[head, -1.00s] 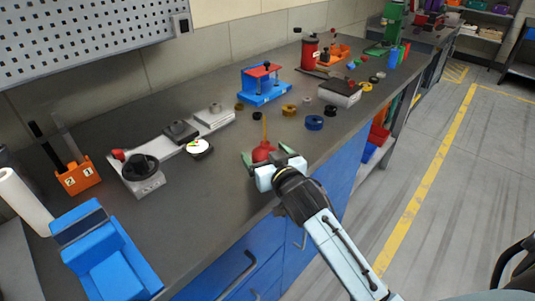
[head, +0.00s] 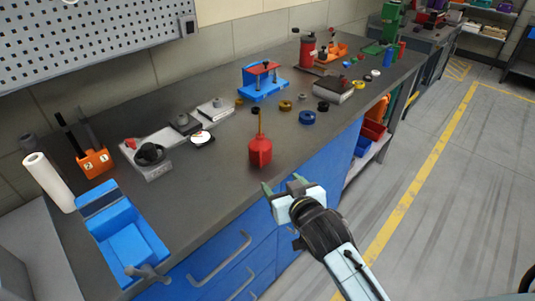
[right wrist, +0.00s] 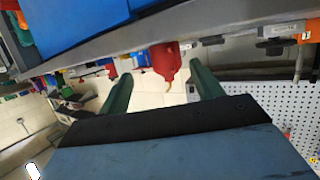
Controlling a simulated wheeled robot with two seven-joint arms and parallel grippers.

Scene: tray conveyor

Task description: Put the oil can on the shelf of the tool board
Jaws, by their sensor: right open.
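The red oil can (head: 260,152) with its thin yellowish spout stands upright on the dark workbench (head: 215,180), near the front edge. My right gripper (head: 282,183) is open and empty in front of the can, apart from it, at the bench's front edge. In the right wrist view the oil can (right wrist: 165,62) shows beyond and between the two green fingers (right wrist: 162,88), with the picture turned over. The perforated tool board (head: 95,40) is on the wall at upper left; its shelf does not show in the head view. My left gripper is not in view.
A blue vise (head: 120,235), a paper roll (head: 48,182) and an orange tool holder (head: 95,162) stand on the left.

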